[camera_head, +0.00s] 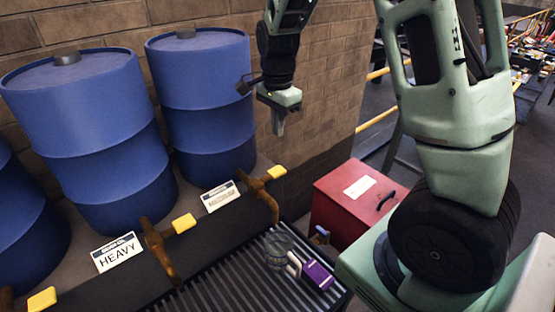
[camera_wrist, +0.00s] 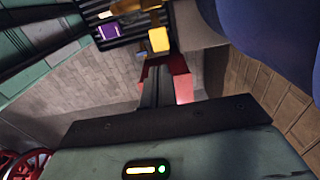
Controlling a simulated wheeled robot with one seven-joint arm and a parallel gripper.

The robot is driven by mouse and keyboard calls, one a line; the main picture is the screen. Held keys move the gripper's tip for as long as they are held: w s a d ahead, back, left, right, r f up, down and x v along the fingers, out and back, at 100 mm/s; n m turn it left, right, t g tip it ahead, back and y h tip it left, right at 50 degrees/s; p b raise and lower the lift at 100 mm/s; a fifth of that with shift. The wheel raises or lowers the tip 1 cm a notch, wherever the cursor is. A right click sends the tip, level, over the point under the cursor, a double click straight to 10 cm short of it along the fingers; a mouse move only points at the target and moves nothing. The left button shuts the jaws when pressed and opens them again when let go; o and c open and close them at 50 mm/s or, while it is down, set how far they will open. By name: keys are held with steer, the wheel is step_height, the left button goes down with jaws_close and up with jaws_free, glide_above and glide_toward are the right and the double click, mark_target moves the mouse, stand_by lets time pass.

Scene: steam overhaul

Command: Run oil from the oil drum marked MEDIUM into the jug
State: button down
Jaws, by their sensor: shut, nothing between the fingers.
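My gripper (camera_head: 278,128) points down, shut and empty, in front of the wall to the right of the rightmost blue drum (camera_head: 207,105). That drum's sign (camera_head: 220,197) is too small and blurred to read. The middle drum (camera_head: 95,130) has a sign reading HEAVY (camera_head: 117,254). No sign legibly reads MEDIUM. Brown taps with yellow handles stand in front of the drums; the right tap (camera_head: 268,192) is below my gripper. A clear vessel, possibly the jug (camera_head: 279,247), is on the slatted grate (camera_head: 215,278) beside a purple-and-white item (camera_head: 317,274).
A third drum (camera_head: 28,225) is cut off at the left edge. A red box (camera_head: 355,205) with a dark handle stands right of the grate. A brick wall (camera_head: 330,70) rises behind. My arm covers much of the right side. Yellow rails show behind the red box.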

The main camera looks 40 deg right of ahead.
mark_target(280, 169)
step_height(280, 169, down, 12)
steer(key=p, duration=0.3)
steer(key=shift+r, duration=0.25)
steer(key=shift+d+f+y+b, duration=0.3)
steer(key=shift+f+y+b, duration=0.25)
steer(key=shift+b, duration=0.25)
steer(key=y+b, duration=0.1)
steer(key=f+y+b, duration=0.1)
steer(key=b, duration=0.1)
steer(key=shift+d+f+y, duration=0.25)
steer(key=shift+d+y, duration=0.05)
steer(key=shift+y, duration=0.05)
steer(key=shift+a+r, duration=0.1)
stand_by(0.8)
